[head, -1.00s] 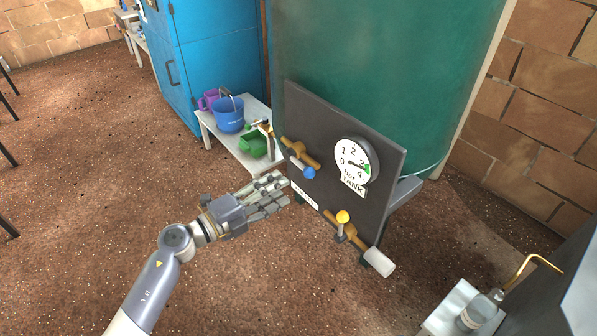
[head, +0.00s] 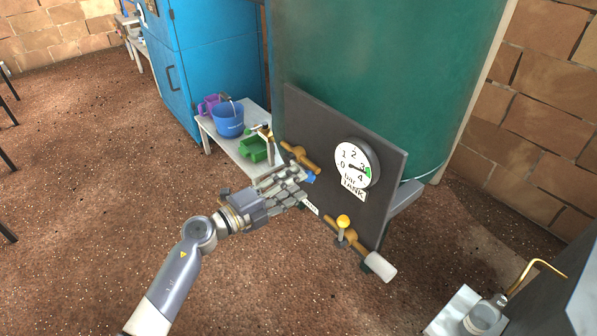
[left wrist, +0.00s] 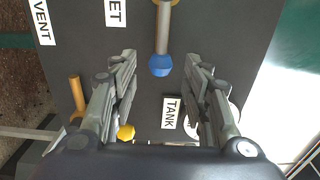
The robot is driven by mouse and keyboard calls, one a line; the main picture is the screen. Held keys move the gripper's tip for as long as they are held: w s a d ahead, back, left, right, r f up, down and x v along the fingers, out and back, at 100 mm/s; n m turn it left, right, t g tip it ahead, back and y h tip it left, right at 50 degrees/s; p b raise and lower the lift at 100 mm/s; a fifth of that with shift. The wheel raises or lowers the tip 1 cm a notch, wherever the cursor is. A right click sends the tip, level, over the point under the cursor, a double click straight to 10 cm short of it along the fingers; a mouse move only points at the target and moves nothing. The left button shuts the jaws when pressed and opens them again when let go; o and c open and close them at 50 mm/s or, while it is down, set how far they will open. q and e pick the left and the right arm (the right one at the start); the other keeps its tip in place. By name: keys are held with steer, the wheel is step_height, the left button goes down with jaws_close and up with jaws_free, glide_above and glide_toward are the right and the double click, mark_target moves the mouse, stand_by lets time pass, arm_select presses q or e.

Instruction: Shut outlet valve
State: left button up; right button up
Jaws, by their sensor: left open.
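A dark panel (head: 325,130) stands in front of the green tank. On it is a valve with a brass body (head: 298,155) and a blue-knobbed lever (head: 310,177); my fingers partly hide the lever in the head view. A cut-off label ending in "ET" (left wrist: 116,12) is near this lever in the left wrist view. My left gripper (head: 302,187) is open at the panel. In the left wrist view the blue knob (left wrist: 161,66) appears between the fingertips (left wrist: 161,60); contact cannot be told. A second brass valve has a yellow knob (head: 343,221).
A round gauge (head: 356,162) and a TANK label (head: 353,189) are on the panel. A VENT label (left wrist: 41,20) shows in the left wrist view. A white bench (head: 222,142) with a blue bucket (head: 228,120) and green container (head: 253,149) stands behind. Open floor lies left.

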arm_select(q)
steer(key=shift+x, duration=1.75)
steer(key=shift+c, duration=0.5)
steer(key=c, duration=0.7)
